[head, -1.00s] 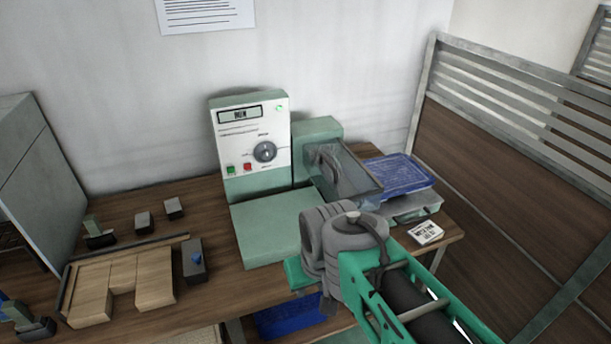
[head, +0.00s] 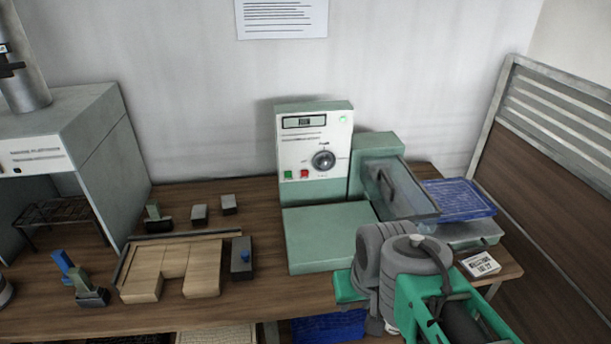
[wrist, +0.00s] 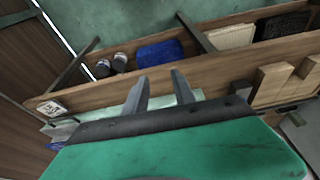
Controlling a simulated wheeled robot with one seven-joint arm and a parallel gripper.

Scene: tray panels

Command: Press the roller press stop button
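The roller press (head: 330,238) is a pale green machine on the bench with an upright white control panel (head: 295,150). The panel carries a red button (head: 304,173), a green button (head: 288,175), a dark dial (head: 323,160), a small display (head: 303,122) and a lit green lamp (head: 343,119). My arm is in front of and to the right of the panel, apart from the buttons. In the wrist view my gripper's two grey fingers (wrist: 158,90) stand apart with nothing between them, over the bench's front edge. The panel is not visible there.
A clear guard (head: 405,192) and a blue tray (head: 460,197) are right of the panel. A white label card (head: 481,264) lies at the right. A slatted partition (head: 550,150) bounds the right.

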